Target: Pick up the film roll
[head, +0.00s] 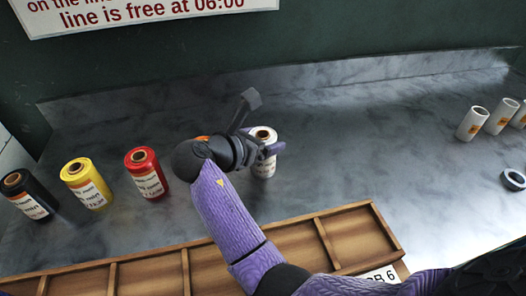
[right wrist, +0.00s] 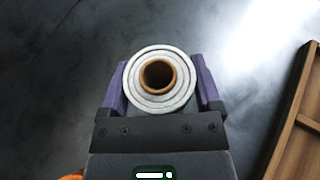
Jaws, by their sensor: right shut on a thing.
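A white film roll (head: 264,168) with a brown core stands upright on the grey marbled counter in the head view. In the right wrist view, the white roll (right wrist: 160,80) shows from above between the two purple fingers. My right gripper (right wrist: 160,88) is shut on it, one finger on each side. In the head view, my right gripper (head: 268,150) reaches the roll from the left, and the wrist hides part of it. Whether the roll's base touches the counter is hard to tell. My left gripper is not in view.
A black roll (head: 28,195), a yellow roll (head: 87,184) and a red roll (head: 147,174) stand at the left. Several white rolls (head: 473,123) stand at the far right, near a dark ring (head: 513,180). A wooden divided tray (head: 150,256) lies along the front.

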